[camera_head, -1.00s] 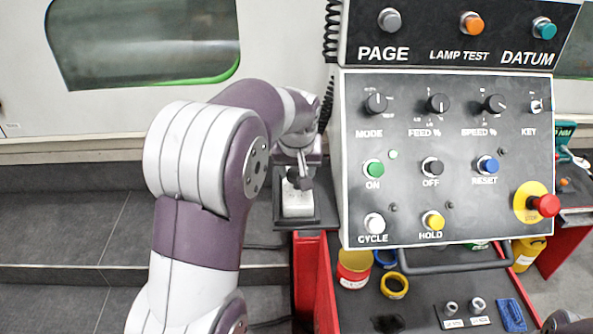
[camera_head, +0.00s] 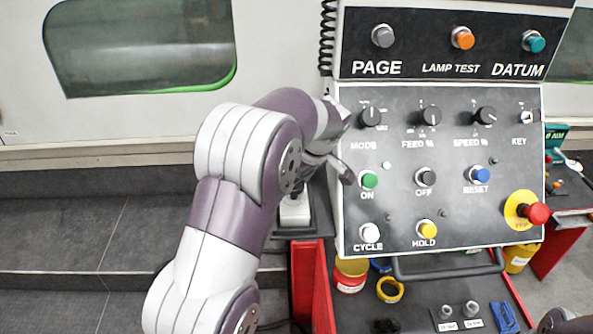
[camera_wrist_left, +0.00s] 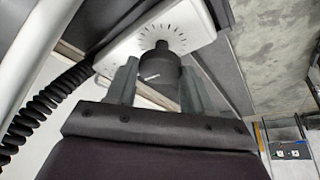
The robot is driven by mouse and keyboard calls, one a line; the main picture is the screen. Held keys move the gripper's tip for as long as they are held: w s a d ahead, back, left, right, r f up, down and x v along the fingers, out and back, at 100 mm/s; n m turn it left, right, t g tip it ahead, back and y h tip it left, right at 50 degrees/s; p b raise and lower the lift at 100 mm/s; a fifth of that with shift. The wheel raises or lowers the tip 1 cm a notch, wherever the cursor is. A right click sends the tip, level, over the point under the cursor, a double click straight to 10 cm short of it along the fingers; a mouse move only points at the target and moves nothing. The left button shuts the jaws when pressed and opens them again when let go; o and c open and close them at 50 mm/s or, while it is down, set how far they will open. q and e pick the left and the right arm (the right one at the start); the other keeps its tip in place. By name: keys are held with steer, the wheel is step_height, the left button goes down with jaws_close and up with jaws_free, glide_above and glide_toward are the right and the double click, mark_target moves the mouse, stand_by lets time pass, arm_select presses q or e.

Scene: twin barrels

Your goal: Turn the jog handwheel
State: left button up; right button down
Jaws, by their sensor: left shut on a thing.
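The jog handwheel (camera_wrist_left: 158,70) is a dark round knob over a ring of tick marks on a white box (camera_wrist_left: 185,27), seen in the left wrist view. My left gripper (camera_wrist_left: 157,88) is shut on the knob, with one finger on each side of it. In the head view the white box (camera_head: 294,214) stands low, left of the control panel. My left arm (camera_head: 245,150) reaches over it from the left and hides most of the knob and fingertips. My right gripper cannot be made out.
The control panel (camera_head: 440,205) with several knobs and buttons stands close to the right of my left wrist. A coiled black cable (camera_wrist_left: 45,105) runs by the box. A red cart (camera_head: 308,280) with yellow and blue rings is below. Open floor lies at left.

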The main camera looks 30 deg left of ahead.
arm_select(q)
steer(key=shift+n+p, duration=0.3)
steer(key=shift+f, duration=0.1)
steer(key=o, duration=0.9)
steer(key=shift+o, duration=0.7)
steer(key=shift+a, duration=0.1)
steer(key=shift+w, duration=0.1)
